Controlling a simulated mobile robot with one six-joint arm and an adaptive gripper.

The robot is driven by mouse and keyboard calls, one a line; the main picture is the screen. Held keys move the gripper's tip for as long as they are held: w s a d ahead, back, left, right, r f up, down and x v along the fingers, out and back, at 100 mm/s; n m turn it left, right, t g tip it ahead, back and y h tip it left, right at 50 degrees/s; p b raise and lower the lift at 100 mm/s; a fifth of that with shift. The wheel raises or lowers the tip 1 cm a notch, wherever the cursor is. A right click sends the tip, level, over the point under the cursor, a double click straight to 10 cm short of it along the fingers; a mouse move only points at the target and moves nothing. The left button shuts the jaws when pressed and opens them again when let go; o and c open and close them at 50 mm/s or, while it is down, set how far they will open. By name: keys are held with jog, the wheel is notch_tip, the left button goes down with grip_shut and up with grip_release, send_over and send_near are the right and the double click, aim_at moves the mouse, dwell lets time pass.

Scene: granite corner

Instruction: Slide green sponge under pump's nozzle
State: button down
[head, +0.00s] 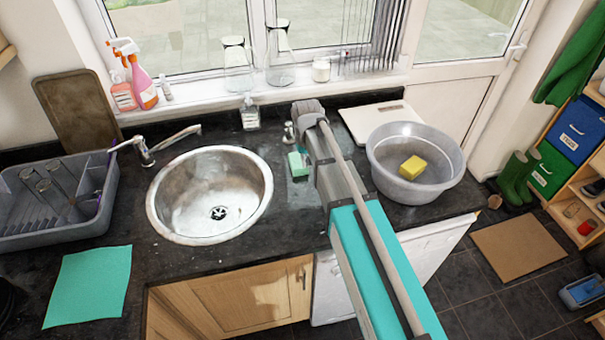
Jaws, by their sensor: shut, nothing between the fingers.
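The green sponge (297,164) lies on the dark counter right of the sink, partly hidden by my arm. A small clear pump bottle (250,115) with a pale top stands behind the sink, back left of the sponge. Its nozzle is too small to make out clearly. A small pale upright fitting (289,132) stands just behind the sponge; I cannot tell what it is. My gripper (304,143) is shut and empty at the arm's far end, close to the sponge's right side. Its fingertips are hidden, so I cannot tell whether they touch the sponge.
The round metal sink (170,200) and its tap (150,150) are to the left. A grey basin (378,172) holding a yellow sponge (412,167) stands to the right. A white board (368,112) lies behind it. Glass flasks (280,65) stand on the sill.

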aim_at(297, 156)
jog(key=shift+a+f, duration=0.1)
jog(key=shift+f, duration=0.1)
dwell(0.4)
notch_tip(297, 156, down, 10)
jog(key=b, duration=1)
jog(key=shift+r, duration=0.15)
jog(key=shift+w+a, duration=0.25)
jog(key=shift+w, duration=0.75)
jog(key=shift+w+a, duration=0.25)
jog(key=shift+w, duration=0.75)
jog(key=shift+w, duration=0.1)
jog(key=w, duration=0.2)
jog(key=w+a, duration=0.1)
jog(key=w, duration=0.2)
jog(key=w+a, duration=0.1)
jog(key=w, duration=0.2)
jog(key=shift+a, duration=0.15)
jog(key=shift+s, duration=0.15)
